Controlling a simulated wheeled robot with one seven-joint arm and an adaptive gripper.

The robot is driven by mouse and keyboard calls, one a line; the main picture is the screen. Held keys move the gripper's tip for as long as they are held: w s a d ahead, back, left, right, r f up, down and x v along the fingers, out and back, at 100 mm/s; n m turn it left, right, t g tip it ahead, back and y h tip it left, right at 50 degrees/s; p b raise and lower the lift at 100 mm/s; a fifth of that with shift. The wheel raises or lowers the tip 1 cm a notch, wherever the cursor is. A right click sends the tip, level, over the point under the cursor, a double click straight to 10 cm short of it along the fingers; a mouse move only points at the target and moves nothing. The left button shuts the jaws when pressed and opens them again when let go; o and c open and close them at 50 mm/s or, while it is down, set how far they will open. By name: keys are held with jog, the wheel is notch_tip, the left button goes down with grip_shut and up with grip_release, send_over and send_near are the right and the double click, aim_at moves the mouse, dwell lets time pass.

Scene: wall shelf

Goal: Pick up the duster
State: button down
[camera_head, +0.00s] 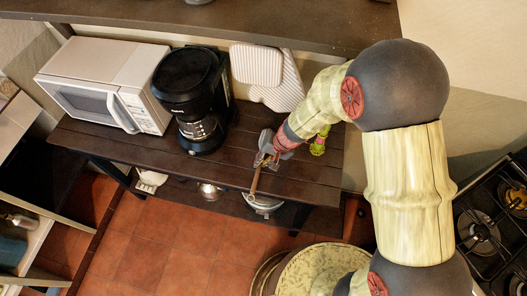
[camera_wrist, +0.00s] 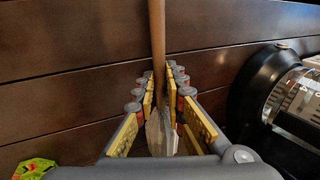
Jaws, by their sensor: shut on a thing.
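The duster (camera_wrist: 158,38) shows in the wrist view as a thin brown wooden handle running up from between my fingers, with a pale grey part nearer the palm. In the head view its handle (camera_head: 256,181) points toward the front edge of the dark wooden shelf. My gripper (camera_head: 268,159) is over the right part of that shelf. In the wrist view the yellow-padded fingers (camera_wrist: 160,76) are closed in on both sides of the duster. Whether the duster is clear of the boards or touching them I cannot tell.
A black coffee maker (camera_head: 193,98) and a white microwave (camera_head: 105,85) stand left of my gripper. A small bright green object (camera_head: 319,140) lies close on the right. White quilted cloths (camera_head: 270,72) hang behind. An upper shelf (camera_head: 230,22) overhangs the back.

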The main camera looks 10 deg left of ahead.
jog(key=shift+r, duration=0.55)
notch_tip(320, 180, up, 2)
jog(key=shift+w+r+p, duration=0.1)
jog(key=shift+r+p, duration=0.05)
jog(key=shift+p, duration=0.45)
jog(key=s+d+r+p, duration=0.2)
jog(key=s+d+r, duration=0.2)
jog(key=s+r, duration=0.5)
jog(key=shift+s+r, duration=0.35)
jog(key=shift+s, duration=1.95)
jog(key=shift+d, duration=0.1)
jog(key=c, duration=2.5)
grip_release()
grip_shut()
